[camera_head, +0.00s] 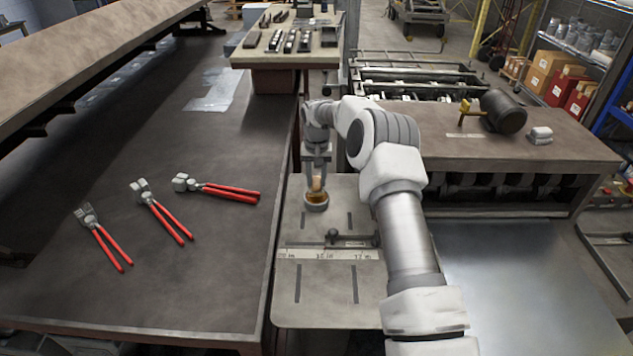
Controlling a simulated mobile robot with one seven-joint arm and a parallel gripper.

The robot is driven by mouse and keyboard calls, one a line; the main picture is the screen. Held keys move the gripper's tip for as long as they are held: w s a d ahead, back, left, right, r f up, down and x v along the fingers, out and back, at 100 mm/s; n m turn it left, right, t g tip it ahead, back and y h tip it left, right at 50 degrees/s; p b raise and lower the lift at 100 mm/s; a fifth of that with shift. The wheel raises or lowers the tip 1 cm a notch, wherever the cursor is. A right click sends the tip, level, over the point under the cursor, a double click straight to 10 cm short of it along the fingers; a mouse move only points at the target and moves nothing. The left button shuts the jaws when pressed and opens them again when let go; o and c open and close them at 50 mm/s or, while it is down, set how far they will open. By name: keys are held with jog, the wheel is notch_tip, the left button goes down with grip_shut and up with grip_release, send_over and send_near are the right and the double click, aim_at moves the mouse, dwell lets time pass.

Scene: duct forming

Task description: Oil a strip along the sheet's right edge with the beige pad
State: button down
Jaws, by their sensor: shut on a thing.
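My gripper (317,179) points down over the small plate table in the middle and is shut on the beige pad (316,185). The pad is upright between the fingers, and its lower end is at or inside a small round dish (316,206) with amber oil. I cannot tell whether the pad touches the oil. A shiny bare metal sheet (530,285) lies at the lower right. My arm covers part of its left side, and the picture's bottom edge cuts off its near part.
Three red-handled pliers (160,212) lie on the dark bench (90,290) at left. A small clamp-like gauge (350,239) and a ruler strip (325,254) are on the plate table (325,310).

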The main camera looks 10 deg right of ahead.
aim_at(317, 180)
jog(key=shift+r+p, duration=0.85)
jog(key=shift+r, duration=1.4)
